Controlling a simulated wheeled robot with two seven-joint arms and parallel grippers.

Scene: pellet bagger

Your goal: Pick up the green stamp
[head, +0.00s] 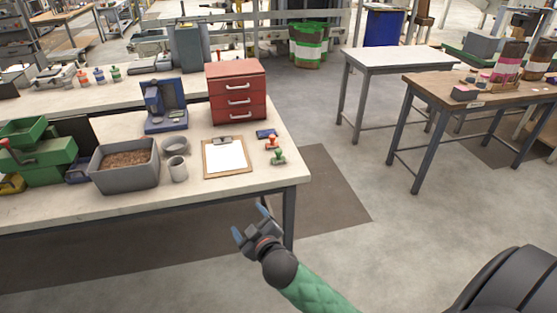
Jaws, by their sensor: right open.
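The green stamp (279,156) stands upright near the right front corner of the workbench (190,190), to the right of a clipboard. A red-orange stamp (272,142) stands just behind it, and a dark blue ink pad (266,133) lies behind that. My right gripper (252,223) is open and empty. It is in front of the bench's front edge, lower in the picture than the green stamp and slightly left of it, apart from it. My left gripper is not in the view.
A clipboard (227,170) with white paper, a grey bin of pellets (104,181), a grey cup (177,169), a round dish (175,146) and a red drawer cabinet (236,117) share the bench. Two tables (398,58) stand at right. The floor between is clear.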

